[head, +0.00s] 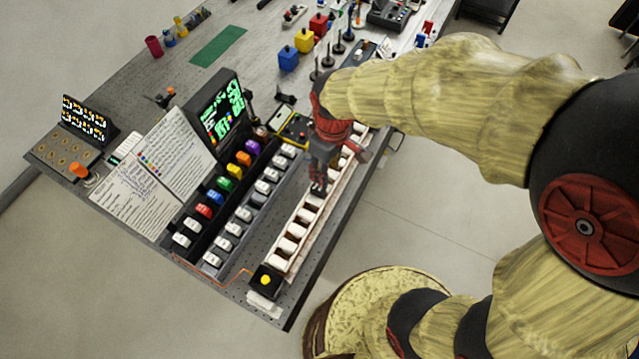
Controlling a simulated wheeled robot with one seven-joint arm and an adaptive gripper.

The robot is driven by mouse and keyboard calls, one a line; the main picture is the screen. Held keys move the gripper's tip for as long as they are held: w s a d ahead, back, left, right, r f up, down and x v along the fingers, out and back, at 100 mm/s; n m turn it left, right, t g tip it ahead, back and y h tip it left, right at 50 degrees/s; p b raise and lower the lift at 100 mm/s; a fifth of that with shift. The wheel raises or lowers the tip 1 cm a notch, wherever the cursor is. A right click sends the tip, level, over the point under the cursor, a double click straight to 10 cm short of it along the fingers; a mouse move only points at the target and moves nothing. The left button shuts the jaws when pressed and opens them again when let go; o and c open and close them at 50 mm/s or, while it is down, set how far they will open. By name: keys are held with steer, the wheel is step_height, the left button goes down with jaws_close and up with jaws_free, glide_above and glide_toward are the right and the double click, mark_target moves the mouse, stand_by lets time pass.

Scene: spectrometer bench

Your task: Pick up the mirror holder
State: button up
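My gripper (319,187) points down over the long white rack (273,258) near the bench's right edge. Its fingertips are at or just above one of the rack's slots; contact is hard to judge. The fingers are small and dark here, so I cannot tell whether they are open, shut or holding something. No mirror holder can be made out for certain. Several dark posts on round bases (338,47) stand beyond my gripper, and a small black device (165,98) lies on the left. My wrist and forearm hide part of the bench.
Left of the white rack are a row of coloured blocks (221,182), a screen with green text (217,107) and paper sheets (140,192). Blue (288,58) and yellow (304,40) cubes stand farther back. A green mat (218,46) lies with bare bench around it.

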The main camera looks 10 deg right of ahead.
mark_target(318, 187)
steer(key=a+f+n, duration=0.1)
steer(key=a+f+g+p, duration=0.1)
steer(key=f, duration=0.1)
steer(key=shift+w+a+n, duration=0.1)
steer(key=shift+w+n, duration=0.1)
steer(key=shift+n, duration=0.2)
step_height(318, 187, down, 3)
steer(key=shift+r, duration=0.1)
steer(key=shift+w+f, duration=0.2)
steer(key=shift+f, duration=1.1)
steer(key=shift+w+f, duration=0.2)
steer(key=shift+f, duration=1.1)
steer(key=shift+c, duration=1.4)
jaws_close()
